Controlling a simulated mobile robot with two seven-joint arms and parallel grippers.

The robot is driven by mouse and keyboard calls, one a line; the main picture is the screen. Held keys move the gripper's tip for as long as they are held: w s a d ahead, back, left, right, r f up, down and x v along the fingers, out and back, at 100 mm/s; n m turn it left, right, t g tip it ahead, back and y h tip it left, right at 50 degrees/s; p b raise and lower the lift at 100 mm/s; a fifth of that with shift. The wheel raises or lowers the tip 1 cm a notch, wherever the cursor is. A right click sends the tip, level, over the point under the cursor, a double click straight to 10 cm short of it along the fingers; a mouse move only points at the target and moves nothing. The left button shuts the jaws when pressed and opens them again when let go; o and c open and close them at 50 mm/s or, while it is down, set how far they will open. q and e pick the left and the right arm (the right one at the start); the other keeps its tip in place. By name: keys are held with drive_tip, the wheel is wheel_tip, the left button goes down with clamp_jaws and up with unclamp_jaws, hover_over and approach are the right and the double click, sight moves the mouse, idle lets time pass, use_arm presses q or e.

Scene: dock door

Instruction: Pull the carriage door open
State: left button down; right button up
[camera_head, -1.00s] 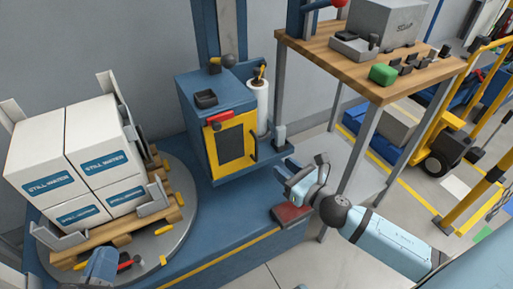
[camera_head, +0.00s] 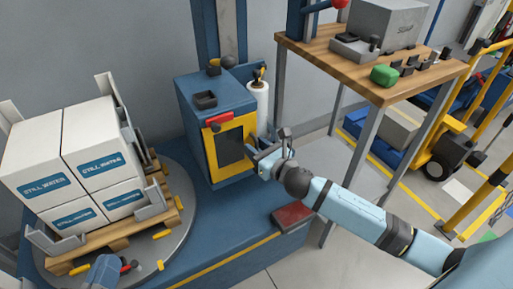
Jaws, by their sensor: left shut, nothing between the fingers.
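The carriage door (camera_head: 231,149) is a yellow-framed panel with a dark window on the front of the blue carriage (camera_head: 192,120). It appears closed. My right gripper (camera_head: 268,152) is at the door's right edge, below the film roll. Its fingers look apart, with nothing visibly held. I cannot tell whether it touches the door, and any handle there is hidden. My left gripper (camera_head: 106,270) shows only partly at the bottom left, by the front of the turntable, well away from the door. It is shut and empty.
White water boxes (camera_head: 95,153) stand on a pallet on the round turntable (camera_head: 184,225) at left. A white film roll (camera_head: 258,104) stands right of the carriage. A wooden workbench (camera_head: 345,68) is behind my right arm. A red pad (camera_head: 293,215) lies on the blue base.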

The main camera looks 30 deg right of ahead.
clamp_jaws()
drive_tip(key=shift+s, duration=0.1)
